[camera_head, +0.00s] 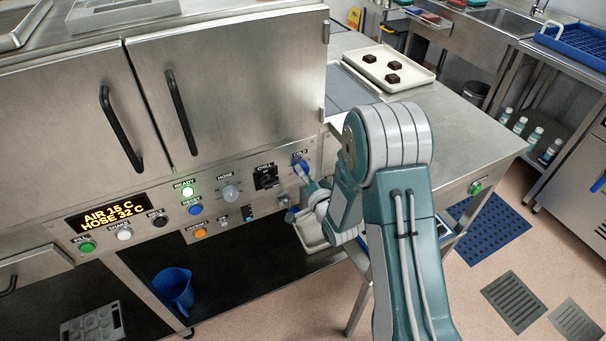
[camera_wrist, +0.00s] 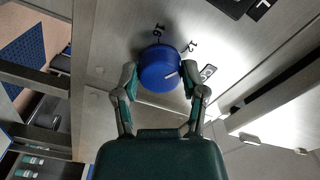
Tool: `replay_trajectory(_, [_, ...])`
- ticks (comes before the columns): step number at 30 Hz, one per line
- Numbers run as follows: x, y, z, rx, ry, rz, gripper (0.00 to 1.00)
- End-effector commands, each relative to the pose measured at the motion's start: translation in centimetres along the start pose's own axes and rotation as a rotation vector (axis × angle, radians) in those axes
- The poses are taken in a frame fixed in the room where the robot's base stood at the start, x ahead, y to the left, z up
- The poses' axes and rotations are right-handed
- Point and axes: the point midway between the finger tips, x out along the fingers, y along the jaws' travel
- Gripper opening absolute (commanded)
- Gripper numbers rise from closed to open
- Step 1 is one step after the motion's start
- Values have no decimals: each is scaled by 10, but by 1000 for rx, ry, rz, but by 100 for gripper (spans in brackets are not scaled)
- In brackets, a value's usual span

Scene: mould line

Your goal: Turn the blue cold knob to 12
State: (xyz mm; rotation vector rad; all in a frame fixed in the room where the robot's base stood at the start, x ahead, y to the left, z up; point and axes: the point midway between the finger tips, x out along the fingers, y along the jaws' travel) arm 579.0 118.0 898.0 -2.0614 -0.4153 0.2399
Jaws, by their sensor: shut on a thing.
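The blue cold knob (camera_wrist: 158,70) is round, with a pale pointer line, and sits on the steel panel in the wrist view. My gripper (camera_wrist: 160,84) is shut on it, one finger on each side. My arm hides some of the panel's edge.
The display (camera_head: 108,213) reads AIR 15 C and HOSE 32 C. A tray (camera_head: 414,80) with dark pieces lies on the bench.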

Motion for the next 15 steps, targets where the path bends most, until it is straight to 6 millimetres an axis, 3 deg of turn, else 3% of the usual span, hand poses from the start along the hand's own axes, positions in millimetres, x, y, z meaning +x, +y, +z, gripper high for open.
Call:
replay_trajectory(6, [1,1,-2,-1,6,3,7])
replay_trajectory(7, [1,1,-3,-1,6,3,64])
replay_trajectory(9, [1,1,-2,-1,5,3,89])
replay_trajectory(15, [0,0,-1,-1,3,2,89])
